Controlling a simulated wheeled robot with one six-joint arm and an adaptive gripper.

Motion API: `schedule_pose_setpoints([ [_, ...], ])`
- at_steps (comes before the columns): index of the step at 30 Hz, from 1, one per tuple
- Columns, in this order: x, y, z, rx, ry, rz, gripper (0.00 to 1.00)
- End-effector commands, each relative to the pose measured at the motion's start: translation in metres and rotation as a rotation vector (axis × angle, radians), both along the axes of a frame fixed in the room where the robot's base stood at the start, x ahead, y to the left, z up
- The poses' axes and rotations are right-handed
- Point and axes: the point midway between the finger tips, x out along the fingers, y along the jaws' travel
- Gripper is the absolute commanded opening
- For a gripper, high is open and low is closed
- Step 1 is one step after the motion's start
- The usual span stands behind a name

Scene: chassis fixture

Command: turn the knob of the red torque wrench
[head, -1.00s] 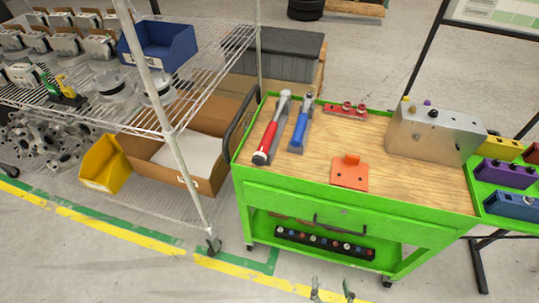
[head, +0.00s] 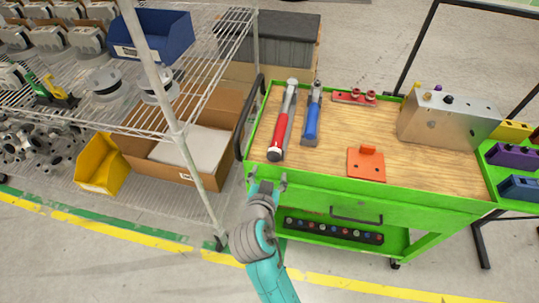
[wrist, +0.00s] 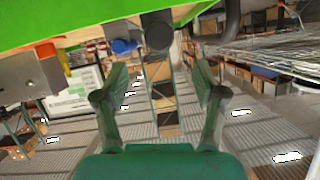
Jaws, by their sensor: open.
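The red torque wrench (head: 280,134) lies on the wooden top of the green cart, near its left side. Its dark knob end (head: 275,154) points toward the front edge, and its metal head points to the back. My gripper (head: 268,179) is open and empty just in front of the cart's front edge, short of the knob and apart from it. In the wrist view, which looks upside down, a dark round end that appears to be the knob (wrist: 157,32) sits beyond the gap between my open fingers (wrist: 160,76).
A blue torque wrench (head: 311,122) lies just right of the red one; its blue end (wrist: 122,46) shows in the wrist view. An orange block (head: 366,165) and a metal box (head: 445,122) stand farther right. A wire shelf (head: 185,110) and the cart's dark handle (head: 250,115) are left.

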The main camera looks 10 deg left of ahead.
Motion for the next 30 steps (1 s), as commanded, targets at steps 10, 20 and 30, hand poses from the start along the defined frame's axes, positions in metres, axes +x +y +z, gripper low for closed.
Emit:
schedule_pose_setpoints([
  [10, 0.050, 0.000, -0.020, -0.001, 0.000, -0.002, 0.70],
  [20, 0.090, 0.002, -0.037, -0.001, 0.000, 0.000, 0.70],
  [30, 0.096, 0.002, -0.040, -0.001, 0.000, 0.001, 0.70],
])
